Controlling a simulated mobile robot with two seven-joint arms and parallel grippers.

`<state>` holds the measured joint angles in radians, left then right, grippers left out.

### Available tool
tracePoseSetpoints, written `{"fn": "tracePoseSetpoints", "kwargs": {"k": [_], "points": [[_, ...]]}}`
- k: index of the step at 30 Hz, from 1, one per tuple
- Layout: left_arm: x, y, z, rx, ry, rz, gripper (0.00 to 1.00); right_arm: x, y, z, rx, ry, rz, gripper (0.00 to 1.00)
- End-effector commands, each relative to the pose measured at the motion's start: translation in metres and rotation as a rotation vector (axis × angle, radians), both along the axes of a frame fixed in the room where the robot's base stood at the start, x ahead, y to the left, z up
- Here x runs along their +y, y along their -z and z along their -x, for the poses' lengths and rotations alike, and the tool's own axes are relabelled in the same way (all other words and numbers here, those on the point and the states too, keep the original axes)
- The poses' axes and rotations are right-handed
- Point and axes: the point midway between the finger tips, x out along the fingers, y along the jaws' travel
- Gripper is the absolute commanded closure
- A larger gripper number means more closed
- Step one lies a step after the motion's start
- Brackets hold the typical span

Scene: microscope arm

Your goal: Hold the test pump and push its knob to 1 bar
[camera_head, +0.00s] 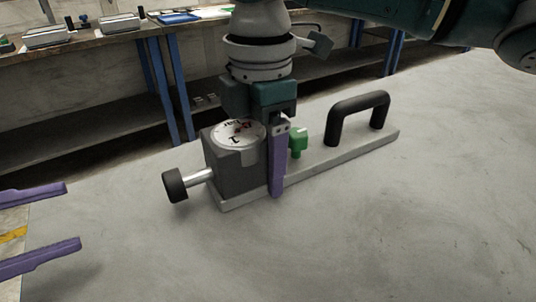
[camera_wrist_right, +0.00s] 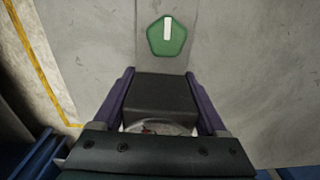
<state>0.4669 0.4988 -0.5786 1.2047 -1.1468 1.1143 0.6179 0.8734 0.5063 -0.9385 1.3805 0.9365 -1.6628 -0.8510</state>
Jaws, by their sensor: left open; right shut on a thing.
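The test pump stands on the grey table. It has a long light base plate (camera_head: 330,160), a dark grey block (camera_head: 236,172) with a round white dial (camera_head: 238,131) on top, and a black knob (camera_head: 175,185) on a silver shaft pointing left. My right gripper (camera_head: 278,190) comes down from above with purple fingers shut on the block; one finger lies along its near right side. In the right wrist view both fingers flank the dark block (camera_wrist_right: 163,95), and the dial is mostly hidden. My left gripper (camera_head: 40,225) is open and empty at the left edge, left of and below the knob.
A green part (camera_head: 298,142) and a black handle (camera_head: 358,117) rise from the base plate right of my right gripper. The table (camera_head: 390,230) is clear in front and to the right. A bench (camera_head: 100,38) with blue legs and small items stands behind.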

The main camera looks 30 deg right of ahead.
Motion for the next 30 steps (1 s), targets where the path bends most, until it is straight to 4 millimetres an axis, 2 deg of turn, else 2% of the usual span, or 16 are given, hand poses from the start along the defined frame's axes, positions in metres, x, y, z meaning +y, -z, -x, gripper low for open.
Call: {"fn": "tracePoseSetpoints", "kwargs": {"k": [5, 13, 16, 18, 20, 23, 24, 27, 30], "points": [[0.0, 0.0, 0.0, 0.0, 0.0, 0.0, 0.51, 0.0, -0.001, 0.0, -0.001, 0.0, -0.001, 1.0], [0.0, -0.001, -0.001, -0.001, -0.002, 0.002, 0.81, 0.0, -0.001, 0.0, -0.001, 0.0, -0.001, 1.0], [-0.003, -0.01, -0.008, -0.014, -0.033, 0.03, 0.93, 0.0, -0.001, 0.0, -0.001, 0.0, -0.001, 1.0], [-0.007, -0.025, -0.021, -0.032, -0.093, 0.083, 1.0, 0.0, -0.001, 0.0, -0.001, 0.0, -0.001, 1.0], [-0.009, -0.046, -0.038, -0.049, -0.169, 0.15, 1.0, 0.0, -0.001, 0.0, -0.001, 0.0, -0.001, 1.0], [-0.007, -0.09, -0.071, -0.058, -0.343, 0.305, 1.0, 0.0, -0.001, 0.0, -0.001, 0.0, -0.001, 1.0], [-0.002, -0.108, -0.085, -0.05, -0.422, 0.374, 1.0, 0.0, -0.001, 0.0, -0.001, 0.0, -0.001, 1.0], [0.015, -0.147, -0.115, 0.008, -0.619, 0.538, 1.0, 0.0, -0.001, 0.0, -0.001, 0.0, -0.001, 1.0], [0.037, -0.17, -0.137, 0.116, -0.8, 0.678, 1.0, 0.0, -0.001, 0.0, -0.001, 0.0, -0.001, 1.0]]}}
